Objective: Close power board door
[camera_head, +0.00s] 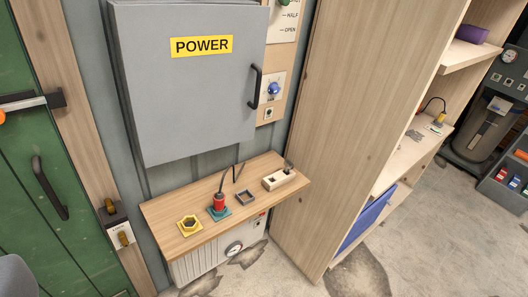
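The power board door (190,105) is a grey panel at the upper left of centre, with a yellow POWER label (202,46). A black bar handle (254,87) stands out near its right edge. The door front faces me and hides the inside of the board. I cannot tell from this angle whether it sits fully flush. My gripper is not in view, and nothing is seen touching the door or handle.
A wooden shelf (160,218) with small fittings juts out below the door, above a white radiator (200,263). A blue knob panel (271,92) is right of the door. A tall wooden cabinet (345,120) stands further right. A green door (45,170) is left. Floor is free at lower right.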

